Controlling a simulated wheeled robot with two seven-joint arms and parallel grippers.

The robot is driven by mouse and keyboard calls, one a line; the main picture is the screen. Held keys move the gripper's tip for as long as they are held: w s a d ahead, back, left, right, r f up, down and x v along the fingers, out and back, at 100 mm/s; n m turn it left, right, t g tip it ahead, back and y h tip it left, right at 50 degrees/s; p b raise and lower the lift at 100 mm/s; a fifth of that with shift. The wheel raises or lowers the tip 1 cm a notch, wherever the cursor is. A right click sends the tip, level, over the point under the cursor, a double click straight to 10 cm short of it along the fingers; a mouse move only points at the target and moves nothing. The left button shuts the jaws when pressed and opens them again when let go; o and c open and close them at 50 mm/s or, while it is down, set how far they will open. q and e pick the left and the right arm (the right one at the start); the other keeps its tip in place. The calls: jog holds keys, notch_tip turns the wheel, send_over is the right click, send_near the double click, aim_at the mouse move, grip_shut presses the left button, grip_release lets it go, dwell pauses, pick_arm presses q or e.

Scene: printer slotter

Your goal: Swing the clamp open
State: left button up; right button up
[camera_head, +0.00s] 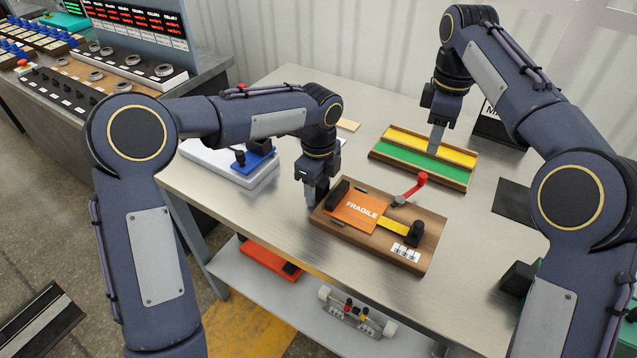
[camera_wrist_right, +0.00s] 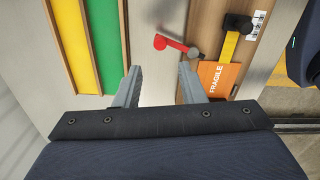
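The clamp has a red handle (camera_head: 421,179) with a round red knob and a grey metal pivot (camera_head: 398,200) at the back edge of a wooden board (camera_head: 432,240). An orange FRAGILE plate (camera_head: 357,211) lies on the board. In the right wrist view, the red handle (camera_wrist_right: 172,43) points left, away from the board, beyond the fingertips. My right gripper (camera_wrist_right: 158,76) is open and empty there. In the head view my right gripper (camera_head: 437,143) is behind the handle, above the green-yellow tray. My left gripper (camera_head: 311,196) points down at the board's left end; its finger gap is unclear.
The tray (camera_head: 465,184) with green and yellow strips lies behind the board. A yellow strip (camera_head: 393,226) and black blocks (camera_head: 416,232) are on the board. A white-and-blue device (camera_head: 250,168) stands at the left.

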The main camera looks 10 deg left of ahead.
pick_arm(q)
grip_shut()
pick_arm(e)
jog(key=shift+c, duration=0.2)
jog(key=c, duration=0.7)
jog(key=shift+s+a+f+m+h, duration=0.3)
jog(key=shift+s+a+m+h, duration=0.15)
jog(key=shift+m, duration=0.55)
grip_shut()
jog(key=s+a+f+m+t+h, duration=0.1)
jog(key=s+a+m+t+h, duration=0.3)
jog(key=m, duration=0.9)
jog(key=a+t, duration=0.1)
jog(key=a, duration=0.2)
jog(key=shift+s+f+m, duration=0.15)
jog(key=shift+s+m, duration=0.25)
jog(key=shift+d, duration=0.1)
